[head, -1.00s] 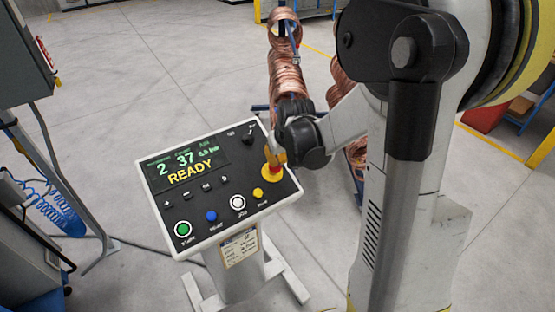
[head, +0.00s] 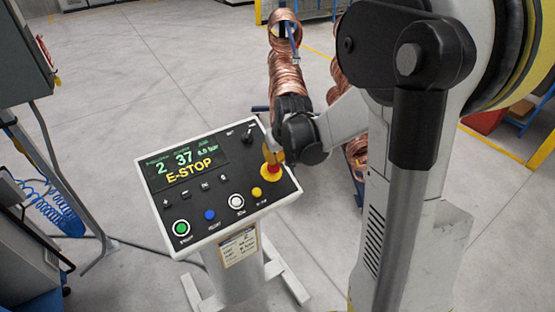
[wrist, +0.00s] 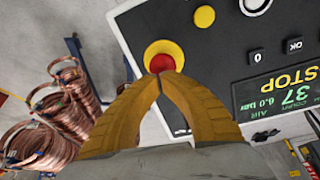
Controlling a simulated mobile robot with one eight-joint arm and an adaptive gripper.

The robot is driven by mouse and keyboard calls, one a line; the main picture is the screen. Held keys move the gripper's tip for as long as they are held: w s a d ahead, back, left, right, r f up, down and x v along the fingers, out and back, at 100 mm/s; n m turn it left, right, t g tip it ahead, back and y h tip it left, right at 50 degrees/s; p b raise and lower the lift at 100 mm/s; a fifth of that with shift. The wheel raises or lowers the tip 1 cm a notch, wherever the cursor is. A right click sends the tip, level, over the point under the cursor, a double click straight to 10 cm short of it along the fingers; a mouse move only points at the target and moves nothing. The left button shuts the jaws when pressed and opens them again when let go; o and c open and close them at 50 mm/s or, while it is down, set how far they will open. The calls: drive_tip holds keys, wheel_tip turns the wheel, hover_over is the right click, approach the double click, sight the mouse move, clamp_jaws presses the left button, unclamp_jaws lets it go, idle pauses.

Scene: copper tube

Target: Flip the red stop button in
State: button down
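The red stop button (wrist: 162,63) sits on a round yellow base on the control panel (head: 207,205). In the head view the red button (head: 274,168) shows just below my gripper's tips. My gripper (head: 273,155) has yellow fingers; in the wrist view its fingertips (wrist: 160,77) are together at the button's edge, with no object between them. They appear to touch the button, or lie very close above it. The panel's screen (head: 188,167) reads "E-STOP" in yellow.
Green, blue, white and yellow buttons line the panel's near edge; the yellow one (head: 256,192) is close to the stop button. Copper coils (head: 284,70) on a rack stand behind the panel. A grey cabinet (head: 25,55) stands at the left. Open floor lies between.

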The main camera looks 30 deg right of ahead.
drive_tip(key=p+v, duration=0.1)
drive_tip(key=v, duration=1)
drive_tip(key=shift+r, duration=0.35)
drive_tip(key=shift+s+a, duration=0.1)
drive_tip(key=shift+s, duration=0.05)
drive_tip(key=s+a+f+n+t+b, duration=0.1)
drive_tip(key=s+a+f+b, duration=0.6)
drive_tip(key=f+b, duration=0.3)
drive_tip(key=s+a+f+n+t+b, duration=0.1)
drive_tip(key=s+a+f+b, duration=0.6)
drive_tip(key=f+b, duration=0.3)
drive_tip(key=s+b, duration=0.1)
drive_tip(key=b, duration=0.2)
drive_tip(key=shift+s+a+y, duration=0.3)
drive_tip(key=shift+s+y, duration=0.05)
drive_tip(key=shift+y, duration=0.05)
drive_tip(key=shift+f, duration=0.1)
